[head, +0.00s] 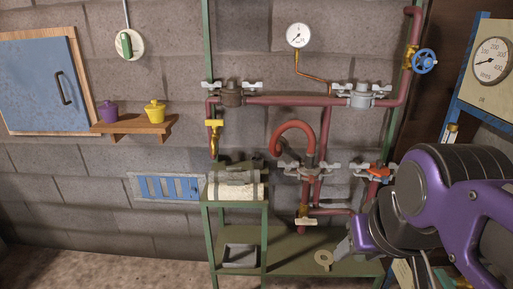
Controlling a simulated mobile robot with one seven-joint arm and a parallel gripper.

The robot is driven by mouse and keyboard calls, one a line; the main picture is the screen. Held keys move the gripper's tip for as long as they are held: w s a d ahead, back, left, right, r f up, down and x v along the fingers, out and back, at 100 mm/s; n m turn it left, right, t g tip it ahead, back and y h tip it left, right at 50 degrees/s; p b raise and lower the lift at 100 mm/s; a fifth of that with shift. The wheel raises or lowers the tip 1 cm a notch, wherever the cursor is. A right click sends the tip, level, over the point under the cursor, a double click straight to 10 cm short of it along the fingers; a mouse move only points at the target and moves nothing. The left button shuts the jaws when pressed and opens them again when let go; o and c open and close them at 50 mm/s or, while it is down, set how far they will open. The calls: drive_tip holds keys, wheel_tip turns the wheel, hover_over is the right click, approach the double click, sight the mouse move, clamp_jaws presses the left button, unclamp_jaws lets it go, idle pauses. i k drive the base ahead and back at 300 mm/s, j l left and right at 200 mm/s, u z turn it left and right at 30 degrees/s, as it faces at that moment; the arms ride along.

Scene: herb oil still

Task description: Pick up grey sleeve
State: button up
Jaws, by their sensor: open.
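Several fittings could be the grey sleeve, and I cannot tell which it is. A light grey fitting with wing handles (362,97) sits on the upper red pipe at the right. Another grey fitting (309,171) is below the curved red hose. A grey cylindrical piece (236,177) lies on the small green stand, behind a whitish roll (236,192). My gripper (347,246) is at the lower right, low in front of the pipework and apart from all of these. It is open, with no object visible in it; my purple arm partly hides it.
A gauge (299,36) and blue handwheel (424,61) are above. A wooden shelf (140,125) with purple and yellow pots is left. The floor at left is clear.

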sight(232, 172)
drive_tip(key=i+j, duration=0.7)
